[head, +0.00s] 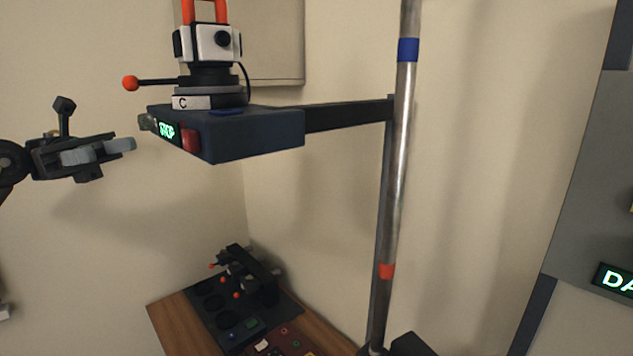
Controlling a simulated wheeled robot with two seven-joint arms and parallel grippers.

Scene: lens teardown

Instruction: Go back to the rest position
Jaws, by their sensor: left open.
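My left gripper (128,145) comes in from the left edge at mid-height. It is open, and I see nothing between its fingers. Its fingertips point right, towards the dark blue platform (255,135), with a small gap in the picture between them and the platform's left end. My right gripper is out of view.
Below is a wooden table (172,325) with a dark tray. A grey panel (595,200) stands right.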

